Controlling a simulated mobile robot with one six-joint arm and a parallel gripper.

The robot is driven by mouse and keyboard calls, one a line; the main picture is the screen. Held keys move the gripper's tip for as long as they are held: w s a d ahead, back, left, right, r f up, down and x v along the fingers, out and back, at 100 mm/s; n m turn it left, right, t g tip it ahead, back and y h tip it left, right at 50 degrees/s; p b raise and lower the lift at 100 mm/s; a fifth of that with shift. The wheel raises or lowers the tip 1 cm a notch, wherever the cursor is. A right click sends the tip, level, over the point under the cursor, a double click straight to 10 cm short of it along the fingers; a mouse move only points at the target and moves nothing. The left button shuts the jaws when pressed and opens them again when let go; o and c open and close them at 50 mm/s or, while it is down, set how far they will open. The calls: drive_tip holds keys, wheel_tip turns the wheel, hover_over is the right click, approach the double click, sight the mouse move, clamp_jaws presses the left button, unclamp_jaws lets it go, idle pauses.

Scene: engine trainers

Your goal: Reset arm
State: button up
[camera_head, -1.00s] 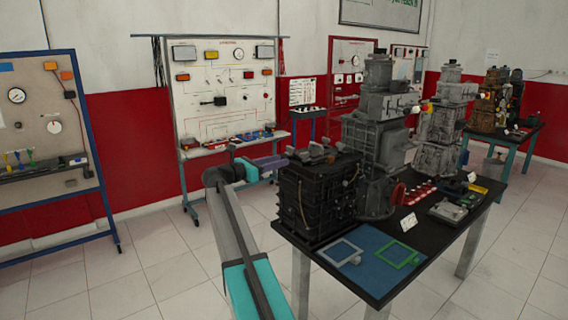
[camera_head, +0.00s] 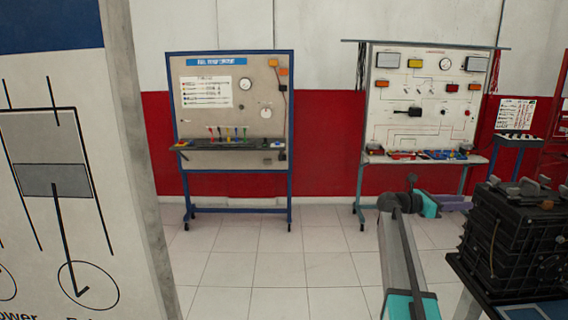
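My arm (camera_head: 402,255) reaches up from the bottom of the view, right of centre, as a grey link with teal parts. Its far end bends to the right, with a teal wrist part (camera_head: 428,204) and a purple part (camera_head: 455,203) beyond it. The gripper fingers are too small and unclear to make out, so I cannot tell if they are open or shut. No held object can be made out. The arm's far end appears left of the black engine block and in front of the white trainer board.
A black engine block (camera_head: 515,235) stands on a dark table (camera_head: 470,275) at the right. A blue-framed trainer board (camera_head: 235,110) and a white trainer board (camera_head: 425,120) stand along the red and white wall. A wall panel with a piston drawing (camera_head: 50,180) fills the left. Tiled floor (camera_head: 275,260) lies clear between.

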drive_tip(key=w+a+f+n+t+y, duration=0.25)
drive_tip(key=a+f+n+t, duration=0.6)
drive_tip(key=f, duration=0.75)
drive_tip(key=w+a+f+n+t+y, duration=0.25)
drive_tip(key=a+f+n+t, duration=0.25)
drive_tip(key=a+f+n, duration=0.75)
drive_tip(key=s+a+f+n+y, duration=0.3)
drive_tip(key=a+f+n+y, duration=0.25)
drive_tip(key=a+f, duration=0.5)
drive_tip(key=s+a+f+n+y, duration=0.3)
drive_tip(key=a+f+n+y, duration=0.4)
drive_tip(key=f, duration=0.7)
drive_tip(key=s+a+f+n+g+y, duration=0.1)
drive_tip(key=s+a+f+n+g, duration=0.45)
drive_tip(key=s, duration=0.55)
drive_tip(key=s+a+f+n+g+y, duration=0.15)
drive_tip(key=s+a+f+n, duration=0.35)
drive_tip(key=s+f, duration=0.5)
drive_tip(key=s+d+r+n+g+h, duration=0.1)
drive_tip(key=s+n+g, duration=0.4)
drive_tip(key=s, duration=0.8)
drive_tip(key=s+d+r+n+g+h, duration=0.1)
drive_tip(key=s+n+g, duration=0.4)
drive_tip(key=s, duration=0.8)
drive_tip(key=shift+s+d+r+g, duration=0.25)
drive_tip(key=shift+d+r+g, duration=0.05)
drive_tip(key=shift+r+g, duration=0.35)
